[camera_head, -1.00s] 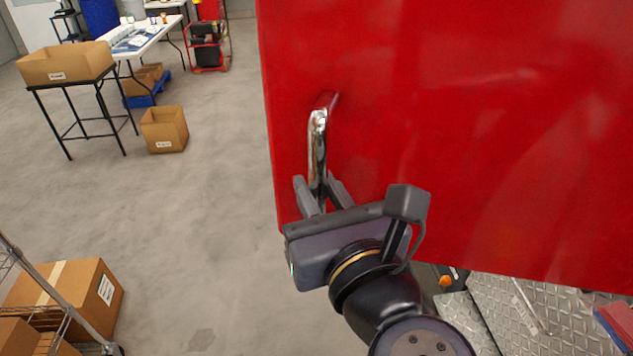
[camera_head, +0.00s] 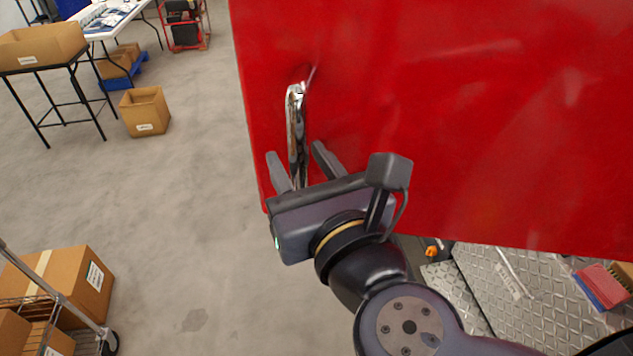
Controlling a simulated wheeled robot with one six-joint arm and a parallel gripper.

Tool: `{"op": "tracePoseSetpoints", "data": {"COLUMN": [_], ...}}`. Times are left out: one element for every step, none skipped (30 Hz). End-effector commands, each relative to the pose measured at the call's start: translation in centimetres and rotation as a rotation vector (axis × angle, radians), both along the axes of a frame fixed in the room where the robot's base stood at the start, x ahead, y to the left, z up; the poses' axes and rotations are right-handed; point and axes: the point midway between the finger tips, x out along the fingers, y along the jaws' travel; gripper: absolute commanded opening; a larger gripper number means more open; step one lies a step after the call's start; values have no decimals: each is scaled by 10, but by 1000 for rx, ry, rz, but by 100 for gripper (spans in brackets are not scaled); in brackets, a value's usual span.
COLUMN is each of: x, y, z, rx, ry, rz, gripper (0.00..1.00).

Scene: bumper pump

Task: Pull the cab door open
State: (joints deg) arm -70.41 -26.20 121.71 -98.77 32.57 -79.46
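The cab door is a large red panel (camera_head: 450,120) filling the upper right of the head view. A chrome bar handle (camera_head: 296,125) stands upright near its left edge. My gripper (camera_head: 302,162) is at the lower part of the handle, with one finger on each side of it. The fingers are spread, with gaps visible between them and the bar. The handle's lower end is hidden behind my gripper body. The door's left edge stands free against the floor behind it. How far the door is ajar cannot be told from this view.
Diamond-plate metal (camera_head: 510,290) shows below the door's lower edge, with a red and blue object (camera_head: 603,285) on it. A wire cart with boxes (camera_head: 65,285) stands at lower left. A cardboard box (camera_head: 145,110) and a table (camera_head: 110,22) stand farther back. Grey floor between is clear.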

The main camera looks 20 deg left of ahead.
Motion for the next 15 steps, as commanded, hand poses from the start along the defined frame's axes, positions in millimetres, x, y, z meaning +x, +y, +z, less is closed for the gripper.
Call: {"op": "tracePoseSetpoints", "data": {"x": [-3, -5, -8, -11, -14, -17, -20, -23, -26, -28, -31, -34, -36, -38, -40], "y": [-2, -3, -5, -7, -9, -12, -15, -17, -18, -20, -22, -24, -26, -28, -30], "z": [1, 1, 2, 2, 2, 2, 1, 1, 1, 1, 1, 1, 1, 1, 0], "rx": [1, 3, 4, 5, 4, 4, 4, 3, 4, 5, 4, 4, 4, 3, 2], "ry": [0, 0, -1, -1, -1, 0, 0, 1, 0, -1, -2, -1, -1, -1, 0], "rz": [3, 3, 5, 5, 6, 6, 7, 7, 8, 7, 7, 7, 7, 7, 6], "gripper": [39, 39, 39, 39, 39, 39, 39, 39, 39, 39, 39, 39, 39, 39, 39]}}
